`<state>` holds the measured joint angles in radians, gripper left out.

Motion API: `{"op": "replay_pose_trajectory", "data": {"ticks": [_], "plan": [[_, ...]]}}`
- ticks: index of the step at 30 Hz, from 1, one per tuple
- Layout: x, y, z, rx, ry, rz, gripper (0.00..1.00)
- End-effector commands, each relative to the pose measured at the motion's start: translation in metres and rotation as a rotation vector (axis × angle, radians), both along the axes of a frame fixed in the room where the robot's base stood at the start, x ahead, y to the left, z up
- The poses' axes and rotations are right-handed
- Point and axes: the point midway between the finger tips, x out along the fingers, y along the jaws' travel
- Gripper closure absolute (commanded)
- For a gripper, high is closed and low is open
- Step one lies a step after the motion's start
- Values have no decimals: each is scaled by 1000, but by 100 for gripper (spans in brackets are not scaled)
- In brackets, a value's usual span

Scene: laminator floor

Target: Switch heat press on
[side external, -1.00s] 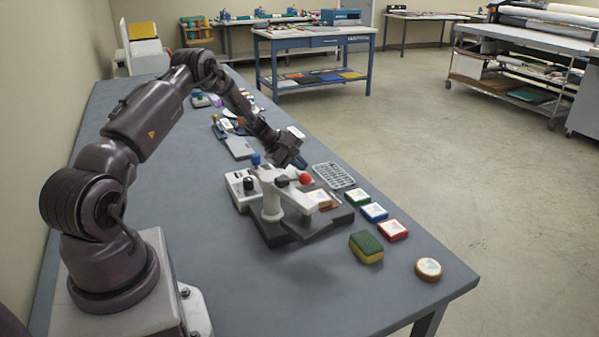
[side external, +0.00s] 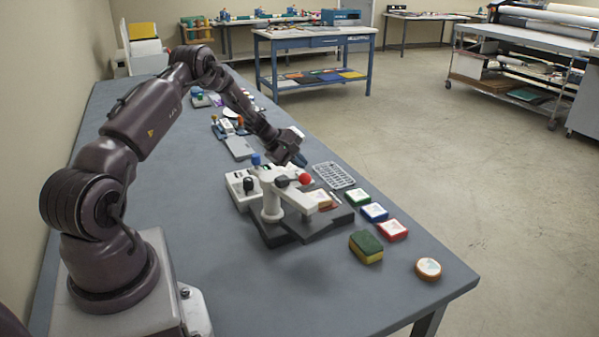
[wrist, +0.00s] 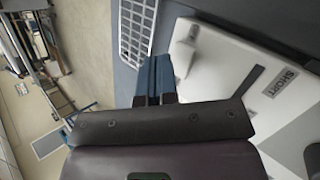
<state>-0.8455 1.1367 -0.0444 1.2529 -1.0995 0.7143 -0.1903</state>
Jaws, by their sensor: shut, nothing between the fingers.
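The heat press (side external: 272,200) is a white machine on a dark base, with a red ball (side external: 305,179) on its lever. A white control box (side external: 236,182) with a black knob (side external: 249,186) stands at its left; a blue knob (side external: 256,160) shows just behind. My gripper (side external: 301,161) is above and behind the press, pointing down, partly overlapping it in the picture. In the wrist view its blue fingers (wrist: 154,78) are together and empty, beside a white housing (wrist: 225,70) with a dark strip and a label. I cannot tell which switch is the power control.
A wire rack (side external: 333,175) lies right of the press. Several coloured square pads (side external: 374,212), a green and yellow sponge (side external: 366,247) and a round pad (side external: 428,268) lie on the grey table (side external: 210,250). The table's front left is clear.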

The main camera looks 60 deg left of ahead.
Motion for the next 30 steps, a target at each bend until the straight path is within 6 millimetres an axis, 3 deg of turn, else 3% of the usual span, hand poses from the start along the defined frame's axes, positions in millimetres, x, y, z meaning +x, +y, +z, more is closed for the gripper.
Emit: {"op": "replay_pose_trajectory", "data": {"ticks": [12,24,30], "plan": [[0,-1,5,1,0,-1,100],[0,-6,43,1,0,-1,100],[0,-8,53,0,1,-1,100]]}}
